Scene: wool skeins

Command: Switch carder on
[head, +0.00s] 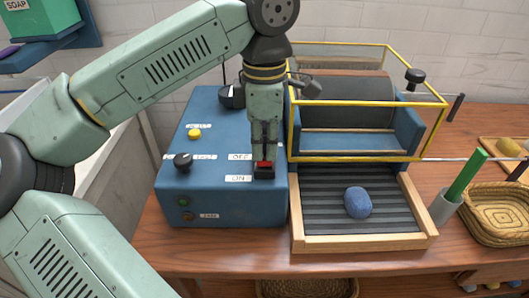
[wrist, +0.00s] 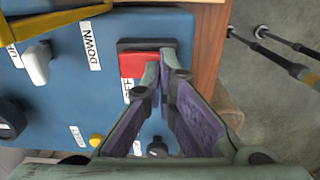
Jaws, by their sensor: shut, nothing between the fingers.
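The carder's blue control box (head: 225,205) stands on the wooden table, left of the drum. Its red switch (head: 264,166) sits in a black frame beside the white OFF label (head: 240,157) and ON label (head: 238,178). In the wrist view the red switch (wrist: 136,66) shows just left of my fingertips, partly covered by them. My gripper (head: 264,152) points down over the switch, fingers together and empty. Its tips also show in the wrist view (wrist: 166,68), at the switch's edge; I cannot tell whether they touch it. My fingers hide part of the OFF label there.
A yellow guard frame (head: 366,102) surrounds the drum close to the right of my gripper. A blue wool piece (head: 357,202) lies on the dark feed tray (head: 325,220). The box also carries a black knob (head: 183,162) and a yellow button (head: 194,133). A basket (head: 490,225) stands at right.

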